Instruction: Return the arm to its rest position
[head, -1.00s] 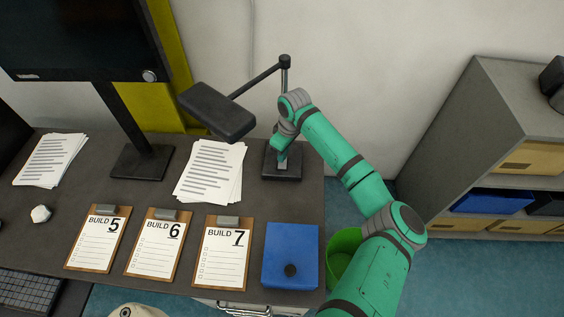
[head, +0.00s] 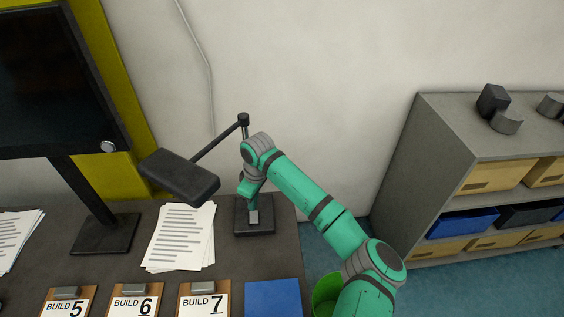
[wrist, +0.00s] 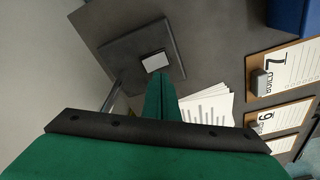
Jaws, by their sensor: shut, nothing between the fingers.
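My green arm reaches from the lower right toward the desk lamp. My gripper (head: 249,192) points down just above the lamp's dark square base (head: 255,229) and is partly hidden by my own wrist in the head view. In the wrist view the fingers of my gripper (wrist: 160,88) are together, with nothing between them. Their tips appear close to a light grey square button (wrist: 154,62) on the lamp base (wrist: 178,55); I cannot tell whether they touch it. The lamp's black head (head: 180,178) hangs to the left of my wrist.
A paper stack (head: 180,238) lies left of the lamp base. Several clipboards, including BUILD 7 (head: 204,302), and a blue box (head: 272,297) lie along the front. A monitor (head: 40,80) stands left. A grey shelf (head: 400,175) stands right, with open floor before it.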

